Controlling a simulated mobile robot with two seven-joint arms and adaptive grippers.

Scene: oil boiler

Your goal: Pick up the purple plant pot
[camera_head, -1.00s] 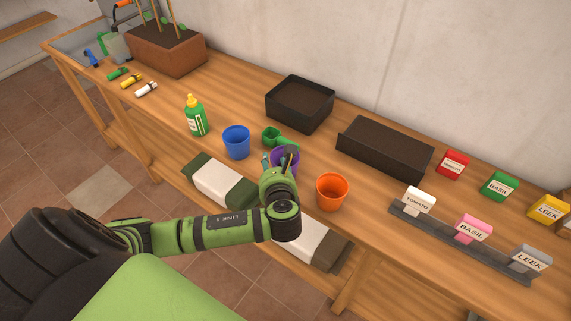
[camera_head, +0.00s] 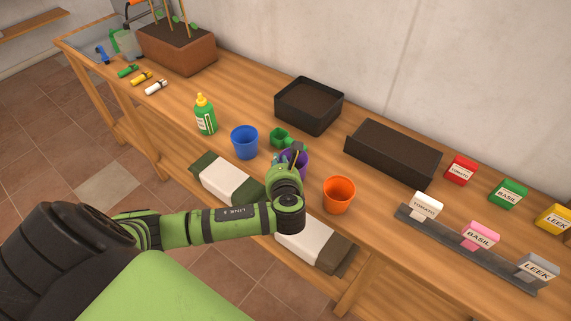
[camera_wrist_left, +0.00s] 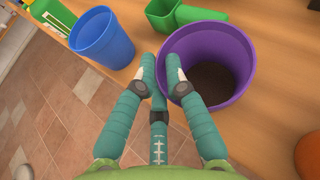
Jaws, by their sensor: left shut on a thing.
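The purple plant pot (camera_head: 301,162) is on the wooden bench between the blue pot (camera_head: 244,142) and the orange pot (camera_head: 339,195). In the left wrist view, the purple pot (camera_wrist_left: 216,48) stands upright with dark soil at its bottom. My left gripper (camera_head: 289,157) is at its near left side and partly hides it. In the left wrist view, my left gripper (camera_wrist_left: 164,68) is shut on the pot's left rim, with one finger outside and one over the inside. I cannot tell if the pot is clear of the bench. My right gripper is not in view.
A green scoop (camera_head: 283,138) lies just behind the purple pot. A green bottle (camera_head: 205,115) stands left. Black trays (camera_head: 310,118) and (camera_head: 390,160) the longer black planter sit behind. Seed labels on a grey rack (camera_head: 460,245) are at right.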

